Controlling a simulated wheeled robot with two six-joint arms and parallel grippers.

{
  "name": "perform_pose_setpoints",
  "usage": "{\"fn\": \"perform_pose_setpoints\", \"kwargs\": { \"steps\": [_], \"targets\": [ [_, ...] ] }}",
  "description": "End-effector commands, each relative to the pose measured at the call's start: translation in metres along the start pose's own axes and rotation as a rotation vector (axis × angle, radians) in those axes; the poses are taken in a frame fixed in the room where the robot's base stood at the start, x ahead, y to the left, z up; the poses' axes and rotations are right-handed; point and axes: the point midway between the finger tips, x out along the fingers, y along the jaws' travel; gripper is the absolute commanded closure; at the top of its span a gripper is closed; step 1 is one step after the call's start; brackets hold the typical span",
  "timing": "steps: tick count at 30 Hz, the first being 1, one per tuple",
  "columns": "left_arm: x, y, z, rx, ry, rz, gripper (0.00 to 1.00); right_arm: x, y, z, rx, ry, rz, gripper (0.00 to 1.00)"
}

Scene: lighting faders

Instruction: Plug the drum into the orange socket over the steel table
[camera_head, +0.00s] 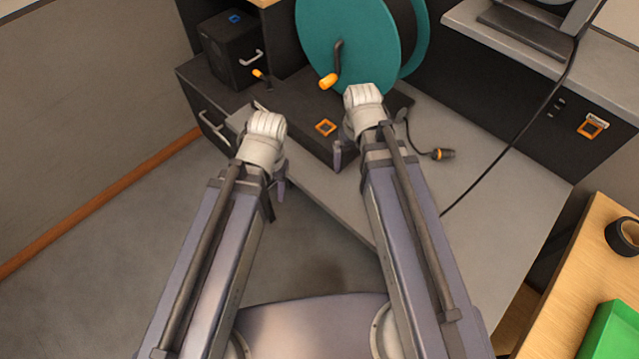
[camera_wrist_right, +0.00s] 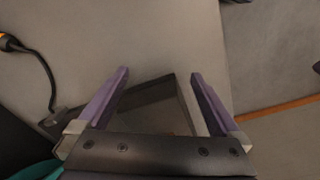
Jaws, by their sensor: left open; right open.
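The teal cable drum (camera_head: 348,40) stands on a dark base box (camera_head: 300,112), with an orange-knobbed crank (camera_head: 328,80) in front. Its black plug with an orange ring (camera_head: 443,154) lies on the grey steel table (camera_head: 480,180), right of my right gripper. The plug's end partly shows at the left edge of the right wrist view (camera_wrist_right: 8,42). An orange-framed socket (camera_head: 592,126) is in the black panel at the back right. My right gripper (camera_wrist_right: 160,78) is open and empty in front of the base box. My left gripper (camera_head: 278,192) is open, apart from the plug.
The base box carries another orange-framed square (camera_head: 326,127). A dark cable (camera_head: 508,145) crosses the table at the right. A wooden table (camera_head: 570,270) with black tape (camera_head: 624,236) and a green box (camera_head: 612,335) is front right. The table around the plug is clear.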

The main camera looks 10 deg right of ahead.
Motion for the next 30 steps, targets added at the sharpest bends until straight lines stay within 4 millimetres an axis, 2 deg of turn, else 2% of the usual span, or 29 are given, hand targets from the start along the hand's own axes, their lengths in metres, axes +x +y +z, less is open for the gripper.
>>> {"fn": "perform_pose_setpoints", "kwargs": {
  "steps": [1, 3, 6, 9, 14, 30],
  "targets": [
    [0.0, 0.0, 0.0, 0.0, 0.0, 0.0, 0.48, -0.001, -0.027, 0.01, -0.037, -0.018, 0.01, 0.0],
    [0.0, 0.0, 0.0, 0.0, 0.0, 0.0, 0.48, -0.002, -0.054, 0.019, -0.07, -0.039, 0.023, 0.0],
    [0.0, 0.0, 0.0, 0.0, 0.0, 0.0, 0.48, -0.004, -0.083, 0.032, -0.104, -0.061, 0.044, 0.0],
    [0.0, 0.0, 0.0, 0.0, 0.0, 0.0, 0.48, -0.005, -0.101, 0.042, -0.125, -0.075, 0.058, 0.0],
    [0.0, 0.0, 0.0, 0.0, 0.0, 0.0, 0.48, -0.006, -0.112, 0.048, -0.139, -0.084, 0.07, 0.0],
    [0.0, 0.0, 0.0, 0.0, 0.0, 0.0, 0.48, -0.006, -0.112, 0.047, -0.139, -0.084, 0.069, 0.0]
  ]
}}
